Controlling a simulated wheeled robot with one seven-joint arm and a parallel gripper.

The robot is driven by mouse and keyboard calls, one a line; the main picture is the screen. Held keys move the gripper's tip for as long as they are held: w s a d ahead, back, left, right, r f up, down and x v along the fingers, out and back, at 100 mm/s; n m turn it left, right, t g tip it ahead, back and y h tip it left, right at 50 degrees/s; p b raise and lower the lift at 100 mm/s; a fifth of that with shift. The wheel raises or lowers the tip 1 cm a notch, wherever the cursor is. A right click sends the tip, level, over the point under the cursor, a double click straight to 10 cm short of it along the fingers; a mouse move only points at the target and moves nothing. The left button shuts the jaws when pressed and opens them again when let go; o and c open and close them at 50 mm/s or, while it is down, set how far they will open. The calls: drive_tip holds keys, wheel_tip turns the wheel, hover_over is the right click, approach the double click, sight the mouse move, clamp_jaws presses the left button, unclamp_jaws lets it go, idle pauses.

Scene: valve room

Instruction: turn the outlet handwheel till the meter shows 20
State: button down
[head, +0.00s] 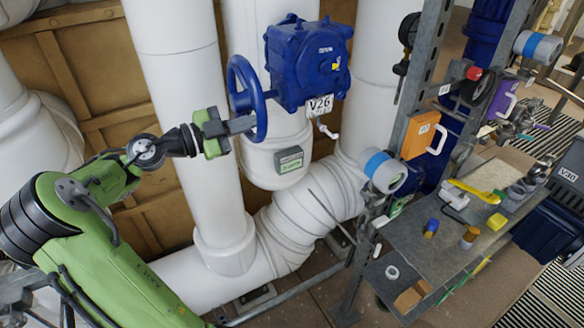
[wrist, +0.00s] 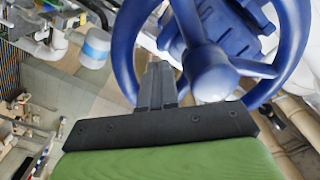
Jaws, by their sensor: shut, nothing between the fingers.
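A blue handwheel (head: 260,94) with spokes sits on the left side of a blue valve gearbox (head: 305,62) tagged V26. The handwheel also shows in the wrist view (wrist: 122,52), with its hub at the right. My gripper (head: 248,123) is at the lower part of the wheel. In the wrist view its fingers (wrist: 157,78) are together and empty, pointing into the gap between rim and hub; I cannot tell whether they touch a spoke or the rim. A small grey meter box (head: 289,159) with a green display is on the white pipe below; its figure is too small to read.
White pipes (head: 183,110) stand behind and beside the wheel. At the right, a metal post carries an orange padlock-like case (head: 420,135) and a white-and-blue cylinder (head: 382,170). A grey shelf (head: 400,240) holds several small objects.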

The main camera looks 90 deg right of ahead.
drive_tip(key=shift+s+a+r, duration=0.1)
drive_tip(key=shift+s+a, duration=0.05)
drive_tip(key=shift+a, duration=0.1)
drive_tip(key=shift+s+a+r, duration=0.1)
drive_tip(key=shift+a+r, duration=0.1)
drive_tip(key=shift+r, duration=0.25)
drive_tip(key=shift+s+a+r, duration=0.1)
drive_tip(key=shift+a+r, duration=0.05)
drive_tip(key=shift+r, duration=0.25)
drive_tip(key=shift+s+a+r+p, duration=0.1)
drive_tip(key=shift+r+p, duration=0.3)
drive_tip(key=shift+r, duration=0.45)
